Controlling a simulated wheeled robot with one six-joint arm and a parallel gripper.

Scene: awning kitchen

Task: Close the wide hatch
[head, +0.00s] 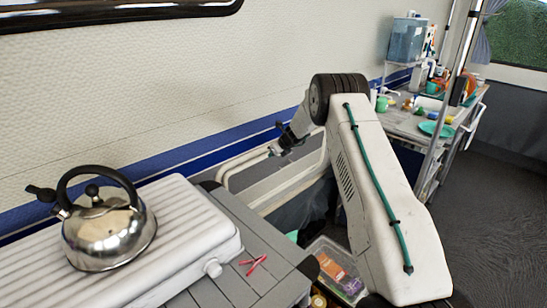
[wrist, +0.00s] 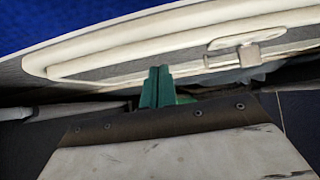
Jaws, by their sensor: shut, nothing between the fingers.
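The wide hatch (head: 262,178) is a grey panel with a cream rim, low on the wall behind my arm. It appears tilted out from the wall, but I cannot tell how far. In the wrist view the hatch (wrist: 130,66) spans the upper part, with a cream latch (wrist: 235,52) on its right half. My gripper (head: 273,151) is at the upper edge of the hatch in the head view.
A steel kettle (head: 108,235) stands on a white ribbed stove lid (head: 195,220) at the left. A red item (head: 255,263) lies on the grey counter (head: 215,290). An open bin of packets (head: 340,262) is below. A cluttered table (head: 410,125) stands at the far right.

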